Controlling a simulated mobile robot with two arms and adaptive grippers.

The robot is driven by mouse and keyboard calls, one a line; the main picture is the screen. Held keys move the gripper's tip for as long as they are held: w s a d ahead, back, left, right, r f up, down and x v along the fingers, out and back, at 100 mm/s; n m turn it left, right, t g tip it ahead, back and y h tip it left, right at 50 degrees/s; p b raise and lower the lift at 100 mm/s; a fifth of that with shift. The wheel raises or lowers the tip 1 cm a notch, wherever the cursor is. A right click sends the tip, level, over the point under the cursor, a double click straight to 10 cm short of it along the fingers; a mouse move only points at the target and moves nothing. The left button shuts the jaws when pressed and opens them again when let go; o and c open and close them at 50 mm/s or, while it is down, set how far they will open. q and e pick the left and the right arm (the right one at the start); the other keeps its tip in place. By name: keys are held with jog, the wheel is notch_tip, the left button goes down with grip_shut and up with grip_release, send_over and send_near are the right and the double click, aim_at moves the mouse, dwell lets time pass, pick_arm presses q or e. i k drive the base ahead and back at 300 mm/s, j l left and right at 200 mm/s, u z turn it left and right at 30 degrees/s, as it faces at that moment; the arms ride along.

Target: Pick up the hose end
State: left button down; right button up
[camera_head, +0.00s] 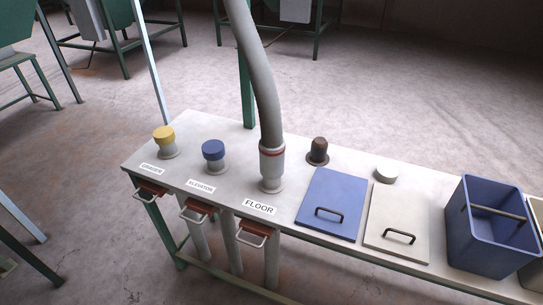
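A thick grey hose (264,85) hangs down from the top of the head view to the table. Its hose end (271,162), a pale cuff with a red ring, stands upright on the port behind the FLOOR label (260,207). The port's flange shows just below the cuff. Neither of my grippers is in view, and nothing is touching the hose end.
Yellow (164,139) and blue (213,153) capped ports stand left of the hose on the table (190,125). A brown knob (318,150), blue lid (332,204), pale lid (398,222) and blue bin (487,245) are to the right. Handled slides (253,232) jut from the front edge.

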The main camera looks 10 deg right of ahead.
aim_at(272, 161)
jog(key=l+u, duration=0.4)
jog(key=k+l+u, duration=0.15)
jog(key=l+u, duration=0.3)
jog(key=k+l+u, duration=0.2)
jog(key=l+u, duration=0.2)
